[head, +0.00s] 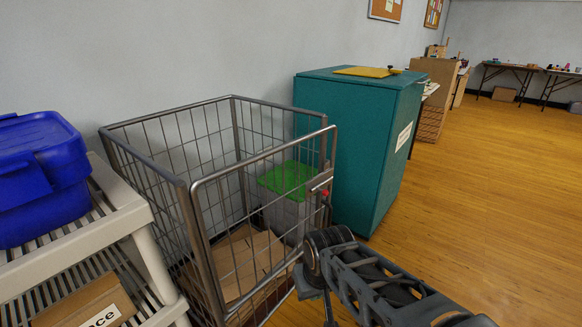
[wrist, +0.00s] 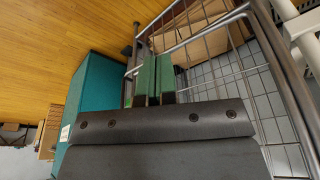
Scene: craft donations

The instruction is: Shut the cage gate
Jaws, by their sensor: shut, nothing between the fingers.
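The wire cage (head: 148,122) stands against the wall, with a grey tubular frame and open top. Its gate (head: 262,157) spans the front, from the left front post to near the right front post (head: 324,150). The gate's free edge is close to that post; I cannot tell whether it is flush or latched. A latch with a red part (head: 325,190) is on the free edge. In the wrist view my gripper (wrist: 157,75) is shut and empty, its green fingers in front of the gate mesh (wrist: 215,55). Contact is unclear. My arm hides the gate's lower right in the head view.
A teal cabinet (head: 345,150) stands right of the cage. Inside are flattened cardboard (head: 240,262) and a grey bin with a green lid (head: 288,180). A pale shelf (head: 125,212) with a blue tub (head: 45,180) is at left. The wooden floor (head: 490,190) is clear at right.

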